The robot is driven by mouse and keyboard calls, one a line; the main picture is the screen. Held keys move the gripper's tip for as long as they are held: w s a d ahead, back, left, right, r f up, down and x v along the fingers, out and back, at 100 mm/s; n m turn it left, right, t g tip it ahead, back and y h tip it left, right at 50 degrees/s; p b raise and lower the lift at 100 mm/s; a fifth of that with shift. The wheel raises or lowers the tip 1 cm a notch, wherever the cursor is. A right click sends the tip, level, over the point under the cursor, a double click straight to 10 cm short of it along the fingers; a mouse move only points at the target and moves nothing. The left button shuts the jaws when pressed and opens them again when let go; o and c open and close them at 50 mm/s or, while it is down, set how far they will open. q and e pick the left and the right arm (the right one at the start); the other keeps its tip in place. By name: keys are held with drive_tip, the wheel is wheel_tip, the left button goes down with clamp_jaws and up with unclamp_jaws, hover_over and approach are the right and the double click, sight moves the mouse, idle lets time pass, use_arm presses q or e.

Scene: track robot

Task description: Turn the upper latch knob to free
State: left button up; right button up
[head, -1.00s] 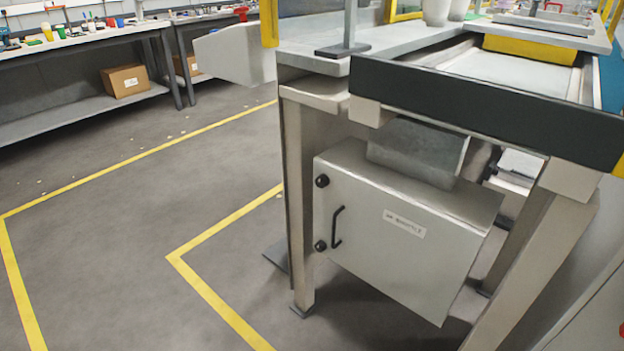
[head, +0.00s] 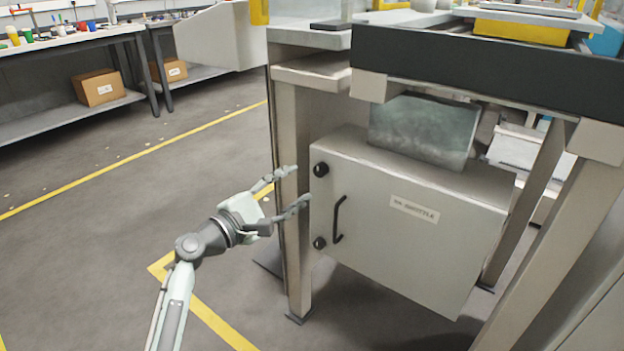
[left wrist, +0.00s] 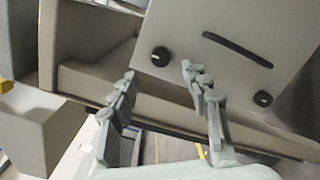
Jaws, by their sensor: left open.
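The grey cabinet door (head: 420,235) carries two round black knobs on its left edge. The upper latch knob (head: 320,170) is near the top corner, and the lower knob (head: 319,243) is near the bottom of the black bar handle (head: 338,220). My left gripper (head: 298,188) is open and empty, just left of the door edge, its fingers pointing towards the upper knob. In the left wrist view the upper knob (left wrist: 160,57) shows just beyond the gap between the fingertips (left wrist: 157,70), apart from them. My right gripper is out of view.
A metal table leg (head: 292,250) stands close behind my left gripper, beside the cabinet. A dark-edged bench top (head: 480,75) overhangs the cabinet. The floor to the left is open, with yellow lines (head: 110,172).

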sight(317, 172)
use_arm(q)
drive_tip(key=x, duration=0.6)
drive_tip(key=shift+w, duration=0.1)
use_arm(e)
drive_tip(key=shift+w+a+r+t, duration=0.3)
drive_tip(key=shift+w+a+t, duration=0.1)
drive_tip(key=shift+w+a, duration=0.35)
use_arm(q)
drive_tip(key=shift+c, duration=0.3)
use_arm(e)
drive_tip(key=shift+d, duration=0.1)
use_arm(q)
drive_tip(key=shift+f, duration=0.1)
clamp_jaws()
